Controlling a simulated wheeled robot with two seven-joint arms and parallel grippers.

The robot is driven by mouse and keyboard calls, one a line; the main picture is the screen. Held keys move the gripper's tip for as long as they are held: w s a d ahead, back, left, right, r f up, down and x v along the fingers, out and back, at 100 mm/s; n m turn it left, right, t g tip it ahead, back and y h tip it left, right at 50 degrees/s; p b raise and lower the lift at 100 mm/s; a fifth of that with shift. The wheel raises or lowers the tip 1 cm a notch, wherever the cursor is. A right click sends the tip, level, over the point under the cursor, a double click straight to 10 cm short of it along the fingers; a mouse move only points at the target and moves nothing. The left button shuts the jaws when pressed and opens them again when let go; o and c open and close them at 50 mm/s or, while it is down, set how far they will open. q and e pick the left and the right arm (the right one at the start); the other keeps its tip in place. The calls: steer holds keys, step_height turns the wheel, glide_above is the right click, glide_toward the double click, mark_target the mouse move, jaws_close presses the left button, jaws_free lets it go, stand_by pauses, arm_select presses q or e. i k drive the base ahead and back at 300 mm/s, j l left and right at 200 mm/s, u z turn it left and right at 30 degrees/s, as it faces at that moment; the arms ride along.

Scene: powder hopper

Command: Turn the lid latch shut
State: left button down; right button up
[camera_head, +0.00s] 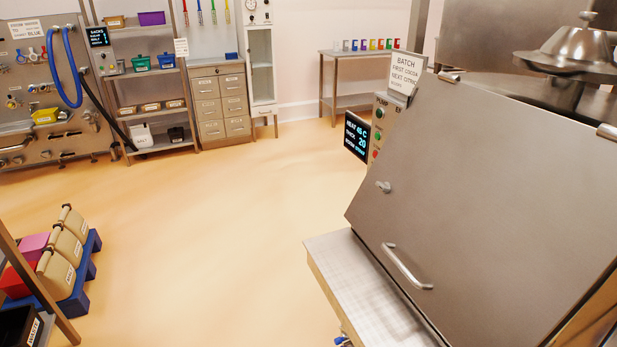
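The lid (490,190) is a large flat steel panel at the right of the head view, sloping up and away. A bar handle (407,267) is fixed near its lower edge. A small metal knob-like part, which looks like the latch (383,187), sits near the lid's left edge. I cannot tell from here whether it is turned shut. Neither of my grippers shows in the view.
A steel ledge (350,280) juts out below the lid. A control panel with a display (357,136) stands behind it. Sacks on a blue pallet (78,297) are at the lower left. Shelves (150,95) and drawers (221,103) line the back. The middle floor is clear.

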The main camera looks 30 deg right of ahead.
mark_target(384, 188)
steer(key=i+j+z, duration=0.1)
steer(key=i, duration=0.45)
steer(key=i+j+z, duration=0.1)
steer(key=i+j, duration=0.3)
steer(key=i, duration=0.15)
steer(key=i+j+z, duration=0.1)
steer(key=i+j, duration=0.2)
steer(key=i, duration=0.2)
